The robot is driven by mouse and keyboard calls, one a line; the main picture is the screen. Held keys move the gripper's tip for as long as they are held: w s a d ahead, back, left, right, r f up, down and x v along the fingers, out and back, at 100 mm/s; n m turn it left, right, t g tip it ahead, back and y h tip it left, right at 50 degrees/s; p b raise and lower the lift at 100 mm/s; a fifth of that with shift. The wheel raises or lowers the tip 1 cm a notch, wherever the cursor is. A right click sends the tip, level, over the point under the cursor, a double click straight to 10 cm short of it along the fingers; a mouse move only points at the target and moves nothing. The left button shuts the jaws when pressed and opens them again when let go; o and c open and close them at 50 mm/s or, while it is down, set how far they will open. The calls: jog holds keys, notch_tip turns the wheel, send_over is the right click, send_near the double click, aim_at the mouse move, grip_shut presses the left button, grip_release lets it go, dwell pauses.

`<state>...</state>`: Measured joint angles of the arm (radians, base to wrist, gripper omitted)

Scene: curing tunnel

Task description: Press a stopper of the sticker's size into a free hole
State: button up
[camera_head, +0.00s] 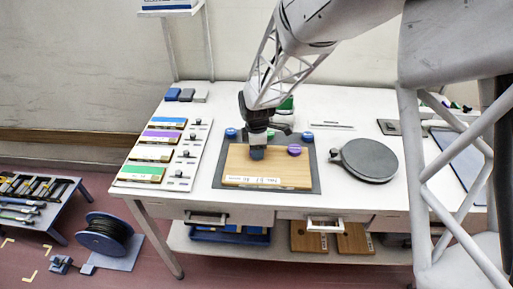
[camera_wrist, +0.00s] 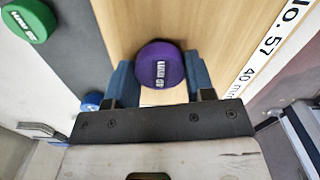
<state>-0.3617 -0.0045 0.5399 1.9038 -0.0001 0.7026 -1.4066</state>
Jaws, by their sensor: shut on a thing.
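In the wrist view a round purple stopper (camera_wrist: 160,65) marked 40 mm sits between the two blue fingers of my gripper (camera_wrist: 161,78), which are shut on it. In the head view my gripper (camera_head: 257,153) is over the wooden board (camera_head: 237,168), and its fingers hide the held stopper. The board's white sticker (camera_head: 265,181) shows in the wrist view (camera_wrist: 268,50) with 40 mm on it. Holes under my gripper are hidden.
The board lies on a dark mat (camera_head: 217,180). Blue stoppers stand near its back corners, left (camera_head: 231,133) and right (camera_head: 307,137). A green stopper (camera_wrist: 28,20) shows in the wrist view. A grey disc (camera_head: 369,160) is at right; a rack with coloured strips (camera_head: 195,150) is at left.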

jog(key=shift+f, duration=0.4)
dwell(0.4)
jog(key=o, duration=1.4)
jog(key=shift+r, duration=0.2)
jog(key=shift+r, duration=3.3)
